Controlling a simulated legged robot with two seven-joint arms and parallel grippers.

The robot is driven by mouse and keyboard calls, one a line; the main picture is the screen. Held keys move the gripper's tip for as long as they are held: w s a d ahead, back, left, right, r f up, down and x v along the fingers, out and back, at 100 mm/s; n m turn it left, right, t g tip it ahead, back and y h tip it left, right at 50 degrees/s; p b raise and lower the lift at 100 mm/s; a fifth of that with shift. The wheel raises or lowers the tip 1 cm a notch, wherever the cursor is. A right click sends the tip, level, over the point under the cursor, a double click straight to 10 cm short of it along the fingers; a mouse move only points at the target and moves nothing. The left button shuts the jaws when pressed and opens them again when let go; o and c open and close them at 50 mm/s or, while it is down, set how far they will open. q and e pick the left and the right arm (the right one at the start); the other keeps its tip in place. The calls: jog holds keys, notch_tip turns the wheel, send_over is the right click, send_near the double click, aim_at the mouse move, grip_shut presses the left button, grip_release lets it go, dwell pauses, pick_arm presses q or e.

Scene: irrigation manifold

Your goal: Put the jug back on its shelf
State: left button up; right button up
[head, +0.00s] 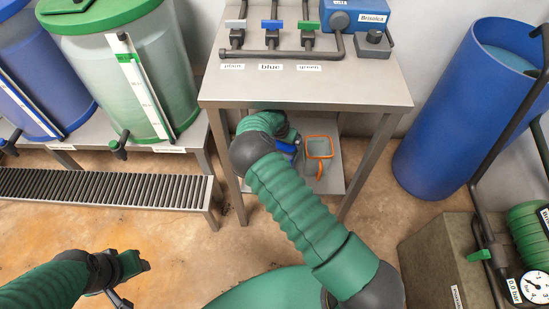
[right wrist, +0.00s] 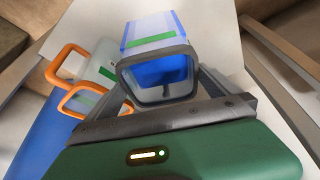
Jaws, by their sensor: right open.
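In the head view my right arm reaches under the steel table to its lower shelf (head: 333,181), and the arm hides most of my right gripper. A blue item (head: 287,148) shows beside it there. In the right wrist view a clear jug with a blue band and a grey loop (right wrist: 157,75) lies just ahead of my right gripper (right wrist: 165,105). The gripper is open; contact with the loop cannot be told. A second jug, orange-rimmed (head: 319,148), is on the lower shelf and shows at left in the wrist view (right wrist: 70,65). My left gripper (head: 138,278) hangs apart at lower left, its jaws unclear.
The tabletop (head: 300,92) above carries valves labelled plain, blue and green, and a blue Brisolca unit (head: 357,17). Table legs flank my right arm. A blue barrel (head: 440,120) stands right, tanks (head: 150,85) and a grated bench (head: 100,186) left. The floor at left front is clear.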

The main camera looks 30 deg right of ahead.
jog(key=s+a+p, duration=0.2)
jog(key=s+a, duration=0.5)
jog(key=a, duration=0.3)
jog(key=s+a+r+n+y, duration=0.2)
jog(key=s+a+r+n, duration=0.2)
jog(key=s+r, duration=0.6)
jog(key=s+a+r+n+y, duration=0.1)
jog(key=s+a+r+n, duration=0.3)
jog(key=s+r, duration=0.5)
notch_tip(320, 180, up, 3)
jog(key=n, duration=0.2)
jog(key=shift+s+f+n+y, duration=0.2)
jog(key=shift+s+n+y, duration=0.2)
jog(key=shift+a, duration=0.1)
jog(key=w+p+v, duration=0.2)
jog(key=p+v, duration=0.7)
jog(key=p, duration=0.1)
jog(key=w+r+p+v, duration=0.1)
jog(key=w+p+v, duration=0.1)
jog(key=p+v, duration=0.7)
jog(key=shift+w+r+p, duration=0.2)
jog(key=shift+r+p, duration=0.15)
jog(key=shift+r, duration=0.15)
